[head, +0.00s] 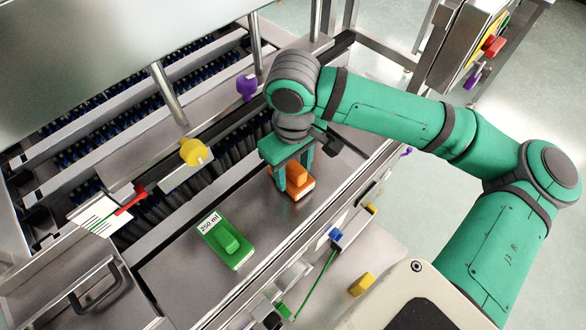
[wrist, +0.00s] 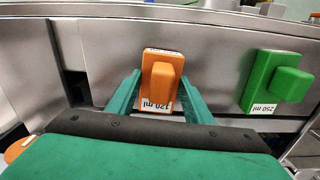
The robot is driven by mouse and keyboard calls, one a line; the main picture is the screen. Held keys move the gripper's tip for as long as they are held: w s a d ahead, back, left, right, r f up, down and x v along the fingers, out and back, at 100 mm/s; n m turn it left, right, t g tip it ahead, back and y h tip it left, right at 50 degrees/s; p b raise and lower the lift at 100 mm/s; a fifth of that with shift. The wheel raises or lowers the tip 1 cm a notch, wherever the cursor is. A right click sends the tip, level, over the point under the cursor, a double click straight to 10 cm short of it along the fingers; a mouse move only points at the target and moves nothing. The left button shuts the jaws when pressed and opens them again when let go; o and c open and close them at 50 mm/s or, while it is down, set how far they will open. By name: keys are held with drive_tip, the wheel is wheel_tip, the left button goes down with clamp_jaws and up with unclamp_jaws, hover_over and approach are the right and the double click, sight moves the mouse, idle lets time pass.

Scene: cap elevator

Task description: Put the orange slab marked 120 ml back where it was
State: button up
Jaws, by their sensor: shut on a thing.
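The orange slab (wrist: 156,66) has a raised orange knob and a white label reading 120 ml, upside down in the wrist view. In the head view the orange slab (head: 304,186) is at the metal ledge, partly covered by my gripper. My gripper (head: 292,178) points down and is shut on the slab. In the wrist view my gripper's two green fingers (wrist: 155,92) stand on either side of it. I cannot tell whether the slab touches the surface beneath.
A green slab marked 250 ml (head: 229,246) lies on the metal ledge (head: 185,265) to the left, with bare metal between. Yellow (head: 194,152) and purple (head: 247,86) knobs stand along the rail behind. A white card (head: 98,212) with a red clip is at far left.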

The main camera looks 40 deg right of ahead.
sight(293, 164)
drive_tip(key=shift+f, duration=0.6)
drive_tip(key=o, duration=1.3)
drive_tip(key=shift+o, duration=0.2)
wheel_tip(293, 164, up, 11)
drive_tip(key=shift+f, duration=0.1)
